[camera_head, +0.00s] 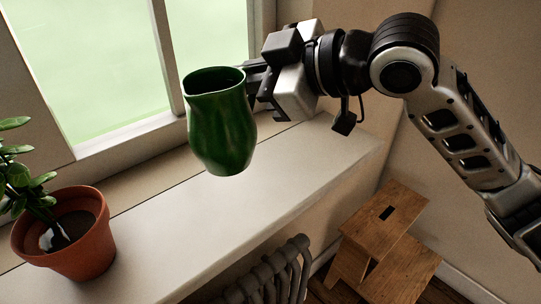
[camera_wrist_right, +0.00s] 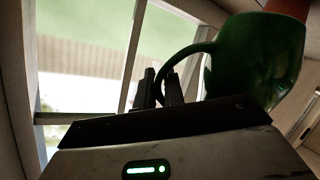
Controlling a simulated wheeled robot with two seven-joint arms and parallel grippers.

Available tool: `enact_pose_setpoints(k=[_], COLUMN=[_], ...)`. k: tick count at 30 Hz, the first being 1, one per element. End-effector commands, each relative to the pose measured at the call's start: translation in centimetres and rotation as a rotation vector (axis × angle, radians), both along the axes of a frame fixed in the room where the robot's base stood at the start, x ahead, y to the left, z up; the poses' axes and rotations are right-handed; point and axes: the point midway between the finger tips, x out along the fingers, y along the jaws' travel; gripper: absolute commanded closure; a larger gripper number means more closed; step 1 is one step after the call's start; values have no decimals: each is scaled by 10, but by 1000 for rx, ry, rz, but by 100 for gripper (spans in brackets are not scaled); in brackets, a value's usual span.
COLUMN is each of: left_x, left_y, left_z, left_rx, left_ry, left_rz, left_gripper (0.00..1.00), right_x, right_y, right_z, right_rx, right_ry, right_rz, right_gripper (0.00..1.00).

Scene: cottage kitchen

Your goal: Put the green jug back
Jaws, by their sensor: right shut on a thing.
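The green jug (camera_head: 222,130) is upright in my right gripper (camera_head: 252,80), in front of the window and over the windowsill (camera_head: 200,208) in the head view. In the right wrist view the jug (camera_wrist_right: 255,62) is at the upper right, and its handle (camera_wrist_right: 181,66) passes between the fingers of my right gripper (camera_wrist_right: 160,88), which is shut on it. In the head view the handle is hidden behind the fingers. Whether the jug's base touches the sill cannot be told for certain. My left gripper is not in view.
A potted plant (camera_head: 75,240) in a terracotta pot stands at the left end of the sill. The window frame (camera_head: 130,135) rises behind. A radiator (camera_head: 270,272) is below the sill, and a wooden step stool (camera_head: 385,225) stands on the floor to the right. The sill right of the pot is clear.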

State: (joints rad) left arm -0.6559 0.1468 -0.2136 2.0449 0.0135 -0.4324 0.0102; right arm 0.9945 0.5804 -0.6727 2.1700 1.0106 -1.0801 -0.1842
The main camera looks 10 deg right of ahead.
Motion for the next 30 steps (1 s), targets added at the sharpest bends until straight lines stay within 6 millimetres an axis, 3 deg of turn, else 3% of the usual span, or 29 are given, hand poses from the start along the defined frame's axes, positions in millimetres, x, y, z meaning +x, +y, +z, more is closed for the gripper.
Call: enact_pose_setpoints(k=[7, 18, 24, 30], left_x=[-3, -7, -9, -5], left_y=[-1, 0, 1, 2], left_z=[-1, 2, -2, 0], left_rx=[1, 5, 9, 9], left_ry=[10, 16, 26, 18], left_rz=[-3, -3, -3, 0], left_gripper=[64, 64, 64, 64], right_x=[13, 82, 103, 111], right_y=[-12, -56, -69, -74], right_z=[2, -40, -71, -82], right_rx=[3, 7, 7, 6], right_ry=[3, 5, 2, -2], right_rz=[10, 10, 11, 14], right_gripper=[100, 100, 100, 100])
